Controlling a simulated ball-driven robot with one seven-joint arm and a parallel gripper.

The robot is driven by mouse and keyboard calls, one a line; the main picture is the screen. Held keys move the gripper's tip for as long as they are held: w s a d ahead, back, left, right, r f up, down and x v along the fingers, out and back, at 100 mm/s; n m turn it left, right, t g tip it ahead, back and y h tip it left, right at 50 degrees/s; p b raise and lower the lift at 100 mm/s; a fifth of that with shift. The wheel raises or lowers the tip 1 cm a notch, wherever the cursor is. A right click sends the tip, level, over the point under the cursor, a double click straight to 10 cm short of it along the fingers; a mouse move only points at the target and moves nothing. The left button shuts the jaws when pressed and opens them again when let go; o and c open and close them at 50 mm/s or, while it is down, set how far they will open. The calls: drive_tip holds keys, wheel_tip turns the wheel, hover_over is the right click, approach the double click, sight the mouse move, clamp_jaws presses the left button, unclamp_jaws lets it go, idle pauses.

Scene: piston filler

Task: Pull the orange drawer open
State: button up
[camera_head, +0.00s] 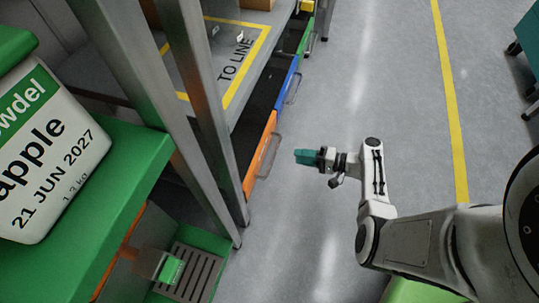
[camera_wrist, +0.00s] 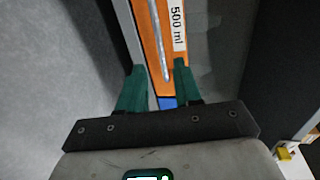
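The orange drawer (camera_head: 259,150) is under the bench in the head view, with a grey bar handle (camera_head: 268,156) on its front. My gripper (camera_head: 297,156) is to the right of the handle, with a gap of floor showing between them. In the wrist view the orange front (camera_wrist: 147,22) carries a white "500 ml" label (camera_wrist: 177,25) and the grey handle (camera_wrist: 158,40). There the two green fingers (camera_wrist: 159,67) stand apart, and the lower handle end appears between them. The gripper is open and empty.
A blue drawer (camera_head: 288,84) and a green drawer (camera_head: 305,38) lie beyond the orange one. Metal posts (camera_head: 205,90) and a green machine (camera_head: 115,190) stand at left. A teal cart (camera_head: 528,45) is at upper right. The grey floor (camera_head: 385,90) between is clear.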

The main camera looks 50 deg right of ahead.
sight(275, 152)
drive_tip(key=b+x, duration=0.2)
drive_tip(key=x, duration=0.8)
drive_tip(key=shift+b, duration=0.4)
clamp_jaws()
